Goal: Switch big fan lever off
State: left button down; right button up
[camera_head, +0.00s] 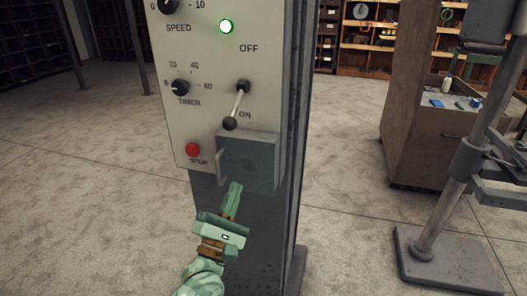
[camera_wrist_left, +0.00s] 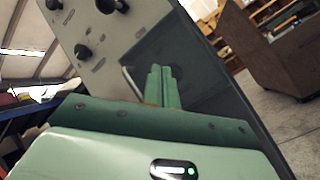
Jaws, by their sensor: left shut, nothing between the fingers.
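The lever (camera_head: 237,106) is a metal rod with a dark ball at its end, on the light control panel (camera_head: 205,60). It points down toward the ON label, with OFF printed above it. My left gripper (camera_head: 233,188) is shut and empty, below the lever in front of the grey box (camera_head: 249,162) at the panel's lower right. In the left wrist view the shut fingers (camera_wrist_left: 163,72) point up toward the panel, in front of the dark box. My right gripper is not in view.
A red STOP button (camera_head: 192,150) and the TIMER knob (camera_head: 180,88) sit left of the lever. The grey box has a handle (camera_head: 221,168) on its left side. A brown cabinet (camera_head: 425,130) and a metal stand (camera_head: 445,262) are to the right. Floor between is clear.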

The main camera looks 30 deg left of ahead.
aim_at(236, 106)
pick_arm(q)
notch_tip(236, 106, up, 6)
jog(key=s+n+y, duration=0.2)
jog(key=n+y, duration=0.2)
jog(key=n, duration=0.7)
jog(key=shift+s+a+f+t+y, duration=0.2)
jog(key=shift+s+a+t+y, duration=0.05)
jog(key=shift+a+t+y, duration=0.15)
jog(key=shift+w, duration=0.1)
jog(key=x, duration=1)
